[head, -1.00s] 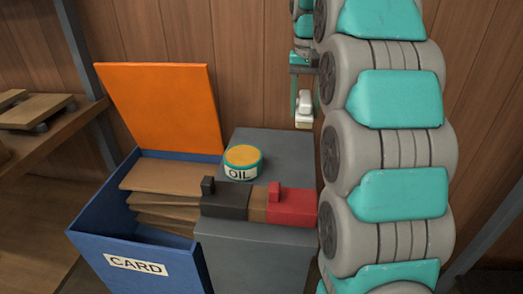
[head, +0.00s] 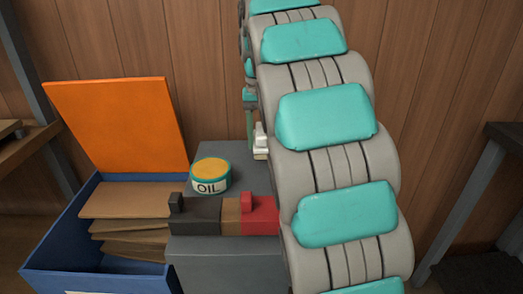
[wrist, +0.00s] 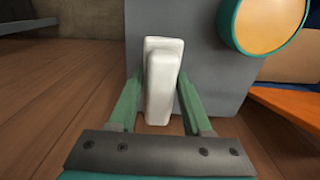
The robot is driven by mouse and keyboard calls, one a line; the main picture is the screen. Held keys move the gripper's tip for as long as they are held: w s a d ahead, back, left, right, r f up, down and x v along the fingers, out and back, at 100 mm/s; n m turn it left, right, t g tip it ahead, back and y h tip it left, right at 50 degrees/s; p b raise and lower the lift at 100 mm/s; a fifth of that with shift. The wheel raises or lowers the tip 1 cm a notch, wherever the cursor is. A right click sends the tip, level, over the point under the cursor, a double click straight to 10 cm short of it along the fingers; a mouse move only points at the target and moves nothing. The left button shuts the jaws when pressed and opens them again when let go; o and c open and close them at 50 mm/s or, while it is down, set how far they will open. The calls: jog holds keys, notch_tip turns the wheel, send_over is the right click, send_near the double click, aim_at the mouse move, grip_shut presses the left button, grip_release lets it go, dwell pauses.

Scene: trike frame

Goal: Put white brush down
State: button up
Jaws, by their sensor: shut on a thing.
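The white brush (wrist: 161,85) is a pale block-like piece, held between the two green fingers of my gripper (wrist: 160,100) in the wrist view. In the head view the brush (head: 261,141) shows small beside my arm, near the back right of the grey cabinet top (head: 236,152). My gripper is shut on it; in the head view my arm hides most of the gripper. I cannot tell whether the brush touches the cabinet.
A round oil tin (head: 211,177) stands on the cabinet, left of the brush. A black and red block-like item (head: 205,214) lies in front of it. A blue box (head: 55,255) with brown card and a raised orange lid (head: 118,125) stands left. A dark stand (head: 468,190) is at right.

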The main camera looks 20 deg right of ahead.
aim_at(262, 129)
jog(key=shift+f, duration=1.75)
jog(key=shift+f, duration=0.15)
jog(key=o, duration=1.2)
jog(key=shift+r, duration=3.9)
jog(key=shift+s, duration=0.1)
